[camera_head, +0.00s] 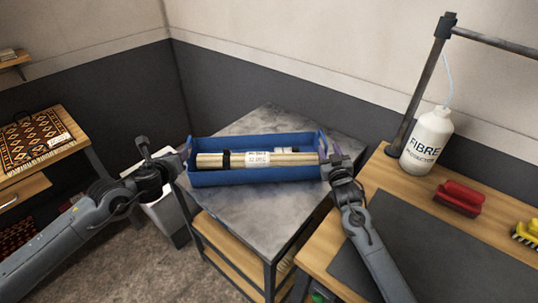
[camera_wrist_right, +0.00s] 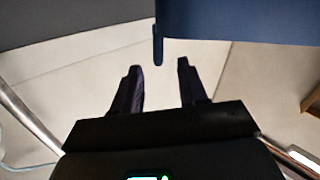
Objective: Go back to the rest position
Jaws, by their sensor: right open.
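A blue tray (camera_head: 255,178) sits level on the grey-topped table. It holds a pale rolled bundle (camera_head: 213,160) with a dark band and a white label. My right gripper (camera_head: 336,156) is at the tray's right end. In the right wrist view its two fingers (camera_wrist_right: 159,67) stand apart with nothing between them. The tray's blue wall (camera_wrist_right: 235,20) shows just beyond the fingertips, with a thin tab hanging down in line with the gap. My left gripper (camera_head: 183,150) is at the tray's left end. Its fingers are too small to read, and so is any contact.
The grey-topped table (camera_head: 240,215) has bare room before and behind the tray. A wooden bench at right carries a white bottle (camera_head: 427,140), a red brush (camera_head: 459,197), a yellow item (camera_head: 527,233) and a metal post (camera_head: 420,90). A patterned rug (camera_head: 35,138) lies at left.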

